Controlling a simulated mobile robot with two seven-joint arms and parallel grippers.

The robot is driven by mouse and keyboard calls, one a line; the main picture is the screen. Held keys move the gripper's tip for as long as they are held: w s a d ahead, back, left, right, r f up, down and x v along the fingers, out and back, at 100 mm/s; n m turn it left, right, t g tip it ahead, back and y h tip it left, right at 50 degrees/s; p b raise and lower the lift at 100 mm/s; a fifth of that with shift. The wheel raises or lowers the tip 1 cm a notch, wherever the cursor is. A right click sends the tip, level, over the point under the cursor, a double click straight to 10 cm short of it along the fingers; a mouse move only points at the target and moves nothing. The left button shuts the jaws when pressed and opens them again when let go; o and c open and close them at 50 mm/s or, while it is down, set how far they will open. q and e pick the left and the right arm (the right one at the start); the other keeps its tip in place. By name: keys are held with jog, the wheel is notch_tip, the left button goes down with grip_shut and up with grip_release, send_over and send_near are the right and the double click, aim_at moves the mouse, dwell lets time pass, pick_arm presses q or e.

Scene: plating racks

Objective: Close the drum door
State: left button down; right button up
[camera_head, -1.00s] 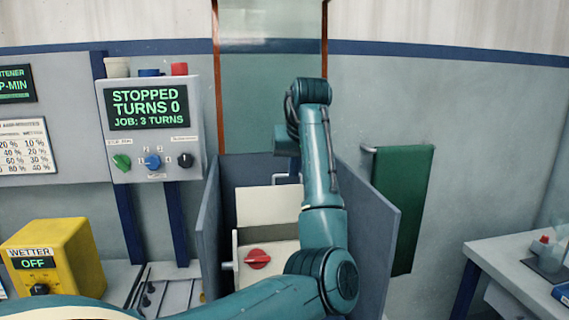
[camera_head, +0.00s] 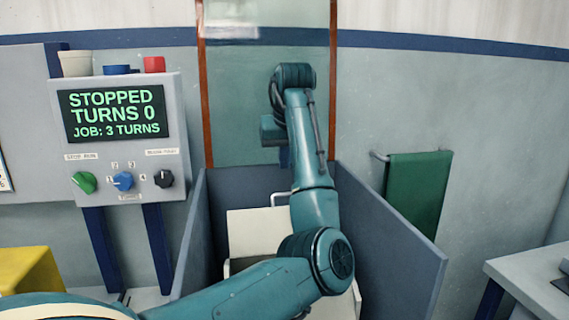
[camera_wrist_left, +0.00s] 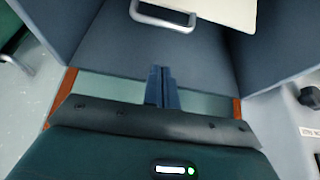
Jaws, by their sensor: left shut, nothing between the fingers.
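A cream panel (camera_head: 255,232), which looks like the drum door, stands tilted up inside a blue-grey open-topped housing (camera_head: 192,240). A pale bar handle (camera_head: 277,198) shows at its upper edge. My left gripper (camera_head: 284,157) is above and behind the handle, partly hidden by my own arm. In the left wrist view, the gripper's fingers (camera_wrist_left: 161,82) are shut and empty. The handle (camera_wrist_left: 165,18) and the cream panel (camera_wrist_left: 225,10) lie apart from the fingertips, toward the picture's top. The lower drum is mostly hidden behind my arm. My right gripper is not in view.
High side walls (camera_head: 390,230) flank the drum. A clear screen in an orange frame (camera_head: 334,80) rises behind it. A control box (camera_head: 120,140) reading STOPPED is at left, a green towel (camera_head: 418,190) on a rail at right, and a table (camera_head: 530,280) at far right.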

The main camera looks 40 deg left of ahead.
aim_at(280, 221)
pick_arm(q)
jog(key=p+x, duration=0.1)
jog(key=x, duration=0.6)
jog(key=shift+a+f, duration=0.1)
jog(key=shift+f, duration=0.1)
jog(key=shift+w+f+p, duration=0.1)
jog(key=shift+f+p, duration=0.15)
jog(key=shift+p, duration=0.05)
jog(key=shift+s+d+r+p, duration=0.15)
jog(key=shift+s+d+p, duration=0.05)
jog(key=shift+s+d, duration=0.45)
jog(key=shift+s+d+r+p, duration=0.15)
jog(key=shift+s+d, duration=0.3)
jog(key=shift+d, duration=0.3)
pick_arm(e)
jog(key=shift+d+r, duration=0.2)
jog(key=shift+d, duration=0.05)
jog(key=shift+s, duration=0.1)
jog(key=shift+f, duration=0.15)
